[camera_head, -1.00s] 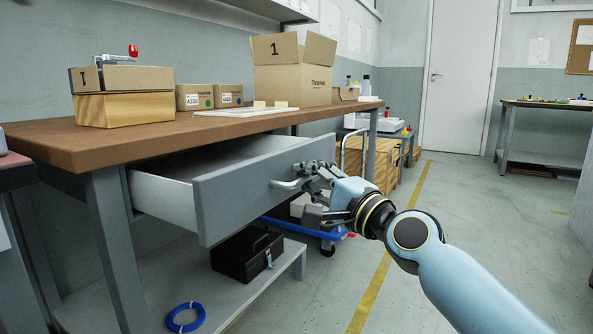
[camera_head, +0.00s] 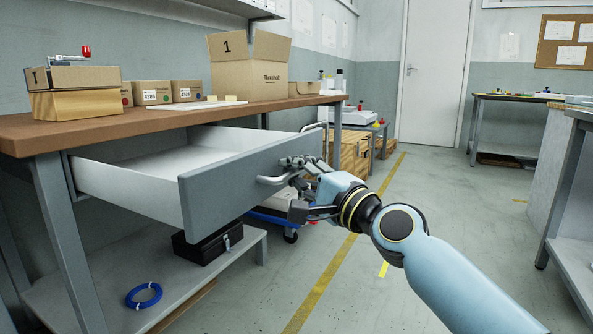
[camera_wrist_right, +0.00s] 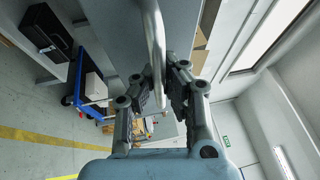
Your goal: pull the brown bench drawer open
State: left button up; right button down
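The brown-topped bench (camera_head: 150,121) has a grey-fronted drawer (camera_head: 225,188) that stands well open, with its white inside showing and empty where visible. Its silver bar handle (camera_head: 272,180) is on the front's right part. My right gripper (camera_head: 300,182) is at the handle. In the right wrist view, the handle (camera_wrist_right: 155,40) runs between the fingers of the right gripper (camera_wrist_right: 161,82), which are closed in around it. The fingers hide part of the handle. My left gripper is not in view.
Cardboard boxes (camera_head: 262,83) and a white board (camera_head: 205,112) sit on the bench. A black case (camera_head: 205,245) and blue coil (camera_head: 143,295) lie on the lower shelf. A blue trolley (camera_head: 275,217) stands behind the gripper. The floor at right is clear up to another table (camera_head: 572,200).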

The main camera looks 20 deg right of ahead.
jog(key=shift+f, duration=0.25)
jog(key=c, duration=1.4)
grip_release()
jog(key=shift+r, duration=0.15)
jog(key=shift+v, duration=3.75)
